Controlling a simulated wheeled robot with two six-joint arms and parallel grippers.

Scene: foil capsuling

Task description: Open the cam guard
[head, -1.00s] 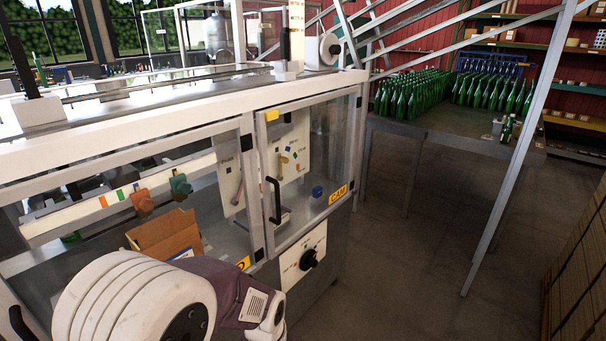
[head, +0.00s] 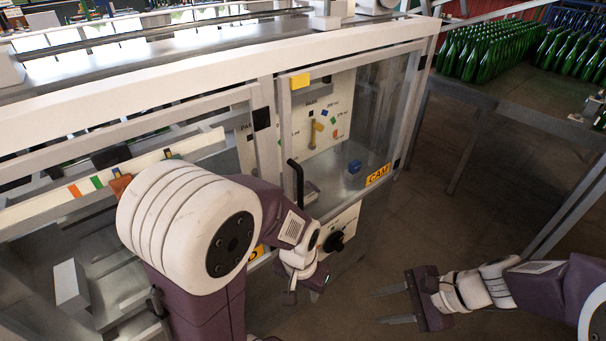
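The cam guard (head: 384,125) is a clear framed door on the right part of the machine's front, marked with a yellow CAM label (head: 377,175). It looks shut in its frame. Its black upright handle (head: 299,186) is on the door's left side. My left gripper (head: 302,287) is below and in front of the handle, apart from it; its fingers are mostly hidden by its wrist. My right gripper (head: 392,305) is at the lower right, over the floor, with two fingers apart and nothing between them.
A black rotary knob (head: 335,241) sits on a white panel below the guard. Behind the clear door are a marked white board (head: 318,120) and a blue knob (head: 354,167). A table of green bottles (head: 490,52) stands at the back right. Floor right of the machine is open.

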